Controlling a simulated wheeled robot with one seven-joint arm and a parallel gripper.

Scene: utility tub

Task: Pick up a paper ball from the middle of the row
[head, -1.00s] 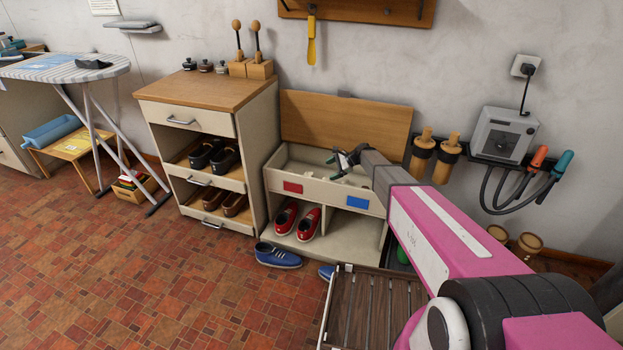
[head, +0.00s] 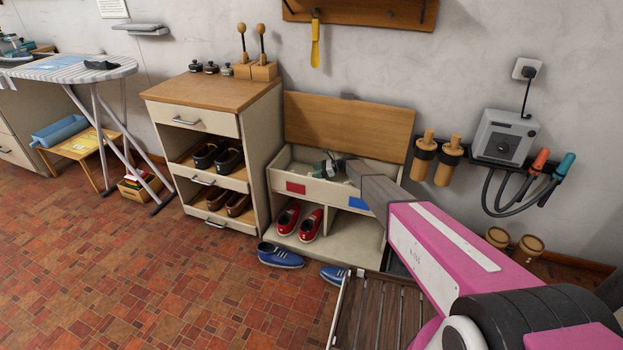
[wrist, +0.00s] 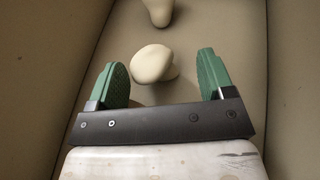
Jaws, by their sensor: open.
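In the wrist view a cream, rounded paper ball (wrist: 152,62) lies on the floor of the bin (wrist: 75,50), between and slightly beyond my green fingertips. A second cream, lumpy thing (wrist: 158,10) lies farther along, cut off by the top edge. My gripper (wrist: 164,72) is open, a pad on either side of the near ball with gaps between. In the head view my gripper (head: 328,168) is down in the open-topped bin of the bench (head: 325,192). The rest of the row is hidden there by the bin front and my arm.
The bin walls stand close on both sides of my gripper. The raised wooden lid (head: 350,125) stands behind the bin. A wooden-topped cabinet (head: 215,95) stands to its left. Red shoes (head: 298,222) sit below, with blue shoes (head: 280,256) on the floor and a slatted rack (head: 375,315) in front.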

